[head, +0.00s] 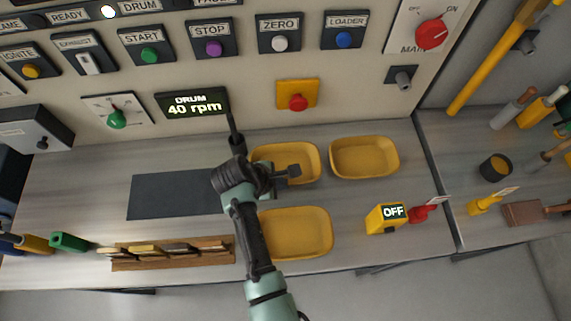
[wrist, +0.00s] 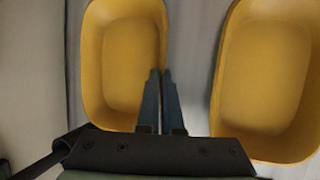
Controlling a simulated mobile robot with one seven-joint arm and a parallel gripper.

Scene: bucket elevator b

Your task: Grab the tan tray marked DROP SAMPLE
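Three yellow-tan trays stand on the counter: one at back left (head: 305,155), partly behind my gripper, one at back right (head: 365,157), and one in front (head: 300,232), its left edge behind my arm. No DROP SAMPLE marking is readable on any. My gripper (head: 294,171) is over the back-left tray area in the head view. In the wrist view its fingertips (wrist: 161,72) lie close together, with nothing visible between them, over the right edge of one tray (wrist: 122,60). Another tray (wrist: 268,75) is to the right. I cannot tell the fingers' height.
A control panel with buttons and a drum display (head: 192,103) rises behind the counter. A red button on a yellow plate (head: 298,95) is above the trays. A yellow OFF box (head: 388,218) stands right of the front tray. A dark mat (head: 165,195) and wooden rack (head: 170,262) lie left.

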